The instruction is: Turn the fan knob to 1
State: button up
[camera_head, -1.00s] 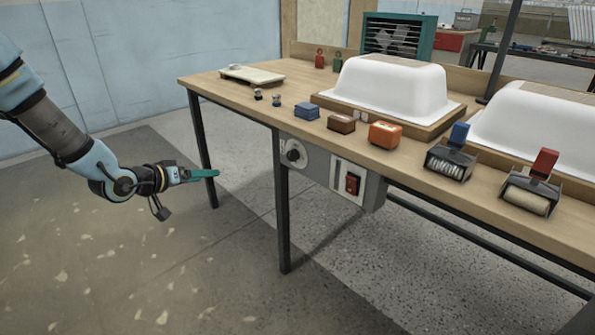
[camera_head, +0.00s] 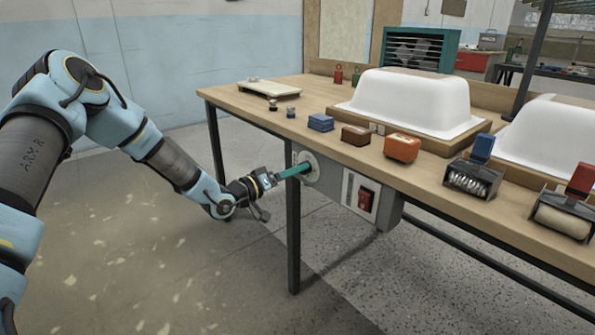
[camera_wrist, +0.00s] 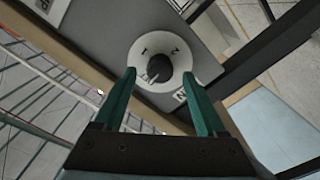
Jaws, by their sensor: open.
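The fan knob (camera_wrist: 158,68) is a dark round knob on a white dial with marks around it, on a grey control box under the table's front edge. In the wrist view my gripper (camera_wrist: 163,80) is open, its two green fingers pointing at the dial with the knob between and just beyond their tips. I cannot tell whether either finger touches the knob. In the head view my gripper (camera_head: 308,166) reaches the white dial (camera_head: 312,175) and hides the knob. A fan in a green housing (camera_head: 420,50) stands behind the table.
A red switch (camera_head: 365,199) sits on the same box, right of the dial. The wooden table (camera_head: 235,103) above carries white tub shells (camera_head: 408,102), coloured blocks (camera_head: 402,148) and rollers (camera_head: 470,172). A dark table leg (camera_head: 293,235) stands below the dial.

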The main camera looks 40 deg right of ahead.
jog(key=shift+d, duration=0.75)
jog(key=shift+c, duration=0.3)
grip_shut()
